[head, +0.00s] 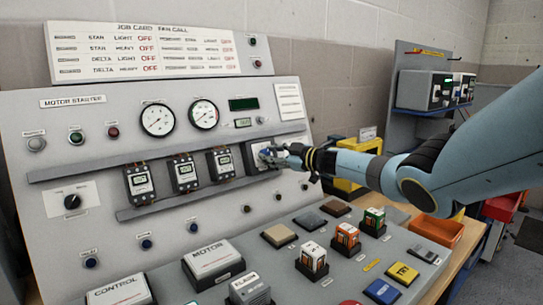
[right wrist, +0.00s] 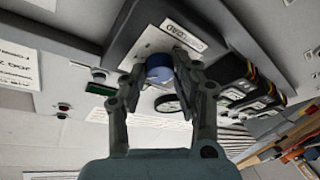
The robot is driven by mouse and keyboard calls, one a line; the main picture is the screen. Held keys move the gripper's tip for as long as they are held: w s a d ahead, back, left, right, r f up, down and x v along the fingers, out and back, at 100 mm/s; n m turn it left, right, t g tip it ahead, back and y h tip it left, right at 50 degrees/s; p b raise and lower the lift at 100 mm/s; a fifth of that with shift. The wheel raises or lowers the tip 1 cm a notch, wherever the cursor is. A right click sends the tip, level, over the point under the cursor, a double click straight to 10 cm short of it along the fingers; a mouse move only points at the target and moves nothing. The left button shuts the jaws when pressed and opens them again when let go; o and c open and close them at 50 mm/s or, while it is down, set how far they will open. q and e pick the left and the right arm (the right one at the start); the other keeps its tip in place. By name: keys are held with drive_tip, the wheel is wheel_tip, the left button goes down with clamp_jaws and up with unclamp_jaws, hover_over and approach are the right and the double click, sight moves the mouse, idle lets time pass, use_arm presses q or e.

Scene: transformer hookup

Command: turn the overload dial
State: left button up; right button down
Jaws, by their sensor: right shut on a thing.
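The overload dial (right wrist: 159,72) is a round blue knob on a pale plate with a printed label, fixed to the motor starter panel. In the right wrist view it sits between my fingertips. My right gripper (head: 272,157) reaches the panel from the right in the head view, and it also shows in the right wrist view (right wrist: 158,78). It is shut on the dial, with one finger at each side. In the head view the gripper mostly hides the dial, and the pale plate (head: 253,151) shows beside it. My left gripper is not in view.
Several contactors (head: 184,173) stand in a row left of the dial, on a ledge. Gauges (head: 204,114) are above. On the sloped desk lie blocks such as the motor block (head: 212,257) and control block (head: 119,292). An orange bin (head: 437,230) stands at right.

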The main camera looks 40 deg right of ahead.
drive_tip(key=c, duration=1)
unclamp_jaws()
drive_tip(key=shift+s, duration=0.1)
drive_tip(key=s+d+r, duration=0.1)
drive_tip(key=s, duration=1)
drive_tip(key=shift+s+d, duration=0.3)
drive_tip(key=shift+d, duration=0.1)
drive_tip(key=shift+r, duration=0.1)
